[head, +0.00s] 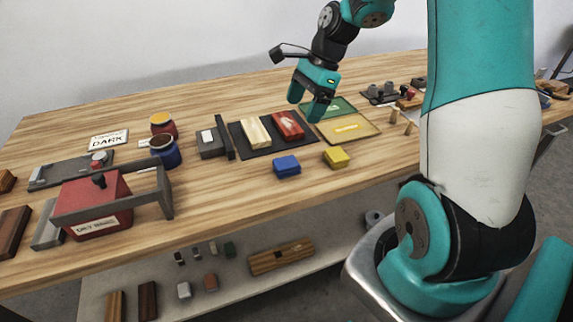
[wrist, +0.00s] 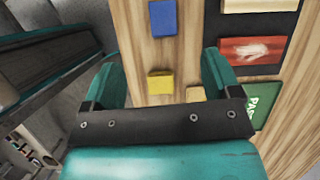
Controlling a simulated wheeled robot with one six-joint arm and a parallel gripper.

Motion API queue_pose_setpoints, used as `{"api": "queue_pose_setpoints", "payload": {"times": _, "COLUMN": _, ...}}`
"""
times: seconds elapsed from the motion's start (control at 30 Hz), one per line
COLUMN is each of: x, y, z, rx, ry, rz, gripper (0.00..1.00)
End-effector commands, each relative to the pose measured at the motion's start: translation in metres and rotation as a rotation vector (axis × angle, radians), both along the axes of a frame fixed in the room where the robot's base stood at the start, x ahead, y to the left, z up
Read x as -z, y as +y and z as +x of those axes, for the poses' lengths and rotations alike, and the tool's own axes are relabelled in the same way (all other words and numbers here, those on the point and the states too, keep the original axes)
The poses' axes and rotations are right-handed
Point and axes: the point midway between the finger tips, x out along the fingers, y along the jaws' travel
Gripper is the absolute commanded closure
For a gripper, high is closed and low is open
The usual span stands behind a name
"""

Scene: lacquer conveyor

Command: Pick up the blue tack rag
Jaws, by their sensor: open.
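The blue tack rag (head: 287,167) is a small folded block on the wooden table, near its front edge. It also shows at the top of the wrist view (wrist: 162,18), beyond my fingertips. A similar yellow rag (head: 335,157) lies a little to its right; in the wrist view the yellow rag (wrist: 160,82) appears between my fingers. My gripper (head: 307,103) is open and empty, held above the table and pointing down. It is clear of the blue rag, and its wrist-view fingers (wrist: 158,72) frame bare wood and the yellow rag.
A dark mat (head: 246,136) with a cream block and a red block lies behind the blue rag. Wood around the blue rag is clear.

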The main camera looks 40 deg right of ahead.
Motion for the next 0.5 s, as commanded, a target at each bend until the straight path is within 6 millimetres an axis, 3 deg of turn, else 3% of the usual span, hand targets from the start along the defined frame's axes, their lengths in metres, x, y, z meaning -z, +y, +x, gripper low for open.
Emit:
{"api": "queue_pose_setpoints", "payload": {"times": 0.13, "x": 0.013, "y": -0.009, "z": 0.002, "rx": 0.078, "ry": 0.029, "rz": 0.012, "gripper": 0.17}}
{"api": "queue_pose_setpoints", "payload": {"times": 0.5, "x": 0.086, "y": 0.022, "z": 0.01, "rx": 0.073, "ry": 0.03, "rz": 0.012, "gripper": 0.17}}
